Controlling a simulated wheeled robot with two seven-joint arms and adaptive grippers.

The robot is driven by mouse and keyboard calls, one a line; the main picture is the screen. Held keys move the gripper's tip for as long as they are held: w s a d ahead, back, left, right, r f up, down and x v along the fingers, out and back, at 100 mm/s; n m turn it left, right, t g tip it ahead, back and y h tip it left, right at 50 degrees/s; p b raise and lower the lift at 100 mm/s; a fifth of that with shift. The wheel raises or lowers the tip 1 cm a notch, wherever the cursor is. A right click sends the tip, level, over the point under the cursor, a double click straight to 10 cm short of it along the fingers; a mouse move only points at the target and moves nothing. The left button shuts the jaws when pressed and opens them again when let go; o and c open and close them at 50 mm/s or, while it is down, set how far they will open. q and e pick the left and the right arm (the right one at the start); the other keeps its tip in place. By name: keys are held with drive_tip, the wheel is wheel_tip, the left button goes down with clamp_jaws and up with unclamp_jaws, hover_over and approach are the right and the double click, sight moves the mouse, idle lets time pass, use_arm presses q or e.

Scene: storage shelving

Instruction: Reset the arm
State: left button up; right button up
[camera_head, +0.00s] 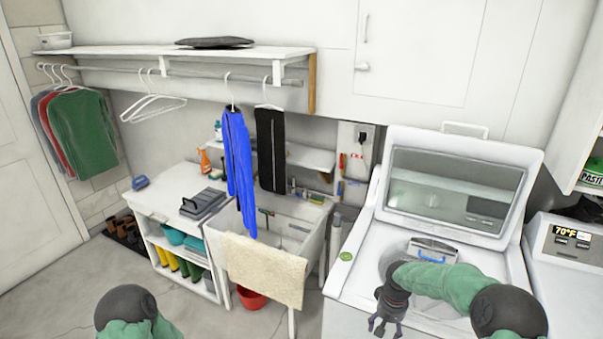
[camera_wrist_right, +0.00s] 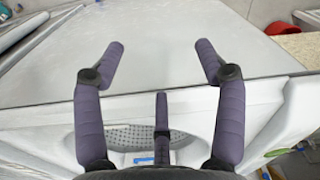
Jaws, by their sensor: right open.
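My right arm (camera_head: 440,285) comes in from the lower right in the head view, in front of the open top-loading washer (camera_head: 345,292). My right gripper (camera_head: 383,325) hangs low at the washer's front left. In the right wrist view, my right gripper (camera_wrist_right: 160,60) has its purple fingers spread wide with nothing between them, over a pale flat surface. My left arm (camera_head: 130,315) shows only as a dark joint and green sleeve at the bottom left. The left gripper is out of view.
The washer's lid (camera_head: 455,190) stands raised. A sink with a beige towel (camera_head: 262,268) over its front is left of the washer. Blue pants (camera_head: 238,165) and black pants (camera_head: 270,150) hang from the rail above. A second machine (camera_head: 570,265) stands at right. The floor at lower left is clear.

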drive_tip(key=s+a+f+y+b, duration=0.1)
drive_tip(key=s+a+f+b, duration=0.1)
drive_tip(key=s+a+f, duration=0.45)
drive_tip(key=s+a+f+y+b, duration=0.2)
drive_tip(key=s+a+f, duration=0.1)
drive_tip(key=f, duration=0.7)
drive_tip(key=s+a+f+m+b, duration=0.1)
drive_tip(key=s+a+f+b, duration=0.1)
drive_tip(key=s+f, duration=0.3)
drive_tip(key=s+a+f+m+b, duration=0.1)
drive_tip(key=s+a+f+b, duration=0.2)
drive_tip(key=s, duration=0.9)
drive_tip(key=shift+s+a+f+y+b, duration=0.3)
drive_tip(key=shift+a+f+y, duration=0.1)
drive_tip(key=shift+f, duration=0.55)
drive_tip(key=shift+s, duration=0.2)
drive_tip(key=shift+c, duration=0.2)
